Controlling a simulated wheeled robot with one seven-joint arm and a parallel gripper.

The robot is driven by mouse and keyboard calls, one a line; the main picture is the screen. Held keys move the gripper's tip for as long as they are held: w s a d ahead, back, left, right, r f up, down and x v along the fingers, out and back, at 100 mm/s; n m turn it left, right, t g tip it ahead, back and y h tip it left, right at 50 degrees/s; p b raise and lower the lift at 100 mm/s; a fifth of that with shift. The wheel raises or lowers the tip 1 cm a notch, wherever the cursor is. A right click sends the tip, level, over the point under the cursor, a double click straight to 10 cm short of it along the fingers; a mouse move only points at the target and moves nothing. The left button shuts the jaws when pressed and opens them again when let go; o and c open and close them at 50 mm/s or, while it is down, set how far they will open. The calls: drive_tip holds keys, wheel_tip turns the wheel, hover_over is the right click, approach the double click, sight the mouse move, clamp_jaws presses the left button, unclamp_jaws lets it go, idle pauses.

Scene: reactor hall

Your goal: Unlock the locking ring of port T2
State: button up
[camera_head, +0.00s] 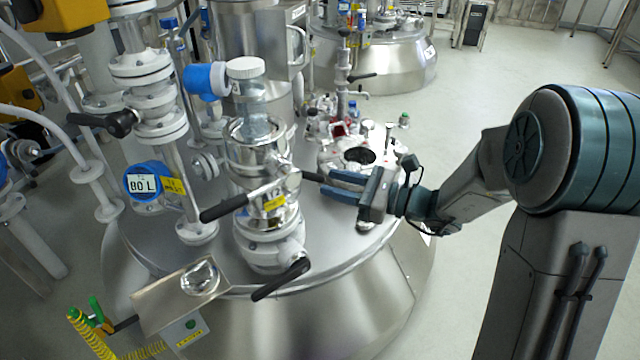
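A steel port assembly (262,185) stands upright on the reactor lid, with a clear bottle with a white cap (248,90) on top. I cannot read a T2 mark on it. Its ring carries a long bar with a black grip on the left (223,209) and a black grip on the right (313,177). My gripper (334,186) comes in from the right, its two blue fingers pointing left and apart. The fingertips are at the right grip's outer end; whether they touch it is not clear. Part of that end is hidden by the fingers.
A lower valve with a black handle (282,279) sticks out below the port. Left stands a white flanged pipe (155,100) and a blue gauge (146,182). A steel box (180,293) is at the front. An opening (358,156) lies behind my gripper.

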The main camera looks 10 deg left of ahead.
sight(320, 176)
drive_tip(key=shift+w+a+b, duration=0.15)
drive_tip(key=shift+w+a, duration=0.05)
drive_tip(key=shift+a, duration=0.85)
drive_tip(key=shift+w+a+b, duration=0.15)
drive_tip(key=shift+a, duration=0.85)
clamp_jaws()
